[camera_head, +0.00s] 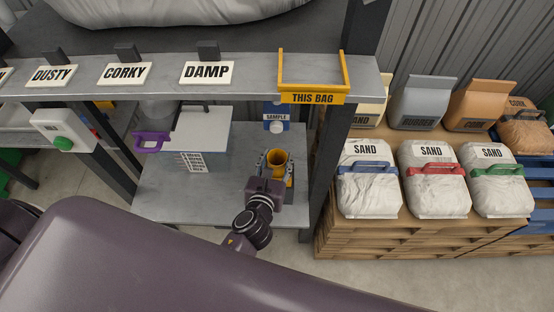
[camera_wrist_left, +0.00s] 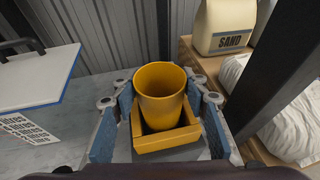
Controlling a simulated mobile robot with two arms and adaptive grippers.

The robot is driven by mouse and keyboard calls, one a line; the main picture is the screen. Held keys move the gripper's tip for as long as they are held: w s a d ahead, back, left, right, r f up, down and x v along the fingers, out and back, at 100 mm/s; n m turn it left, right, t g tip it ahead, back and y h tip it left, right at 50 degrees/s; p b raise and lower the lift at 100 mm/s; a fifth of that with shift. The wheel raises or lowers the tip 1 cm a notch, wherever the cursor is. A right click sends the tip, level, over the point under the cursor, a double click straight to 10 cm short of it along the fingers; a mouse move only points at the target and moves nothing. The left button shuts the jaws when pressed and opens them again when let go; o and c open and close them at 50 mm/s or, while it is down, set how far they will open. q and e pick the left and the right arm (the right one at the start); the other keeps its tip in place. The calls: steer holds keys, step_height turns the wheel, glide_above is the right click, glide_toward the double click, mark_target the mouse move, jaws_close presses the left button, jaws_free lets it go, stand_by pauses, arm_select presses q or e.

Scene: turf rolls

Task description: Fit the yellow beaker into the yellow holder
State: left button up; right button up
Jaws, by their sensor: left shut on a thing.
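The yellow beaker (camera_head: 277,160) stands upright between the fingers of my left gripper (camera_head: 276,166), which is shut on it. The beaker also shows in the left wrist view (camera_wrist_left: 161,92), with its open mouth up. The square yellow holder (camera_wrist_left: 168,142) is around the beaker's lower end in that view, with its front wall and side rims showing. The beaker's foot is partly hidden, and I cannot tell whether it rests on the holder's bottom. In the head view the holder is mostly hidden by the beaker and gripper. My right gripper is not in view.
A blue and white SAMPLE dispenser (camera_head: 276,117) is behind the beaker. A dark post (camera_head: 325,160) is close on the right. The yellow THIS BAG frame (camera_head: 313,98) is on the shelf above.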

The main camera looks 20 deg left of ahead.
arm_select(q)
steer(key=shift+f, duration=0.15)
steer(key=o, duration=1.2)
steer(key=shift+r, duration=0.2)
steer(key=shift+s+r, duration=0.1)
steer(key=shift+s, duration=0.2)
steer(key=v, duration=1.1)
steer(key=shift+s+p, duration=0.2)
steer(key=shift+p, duration=0.1)
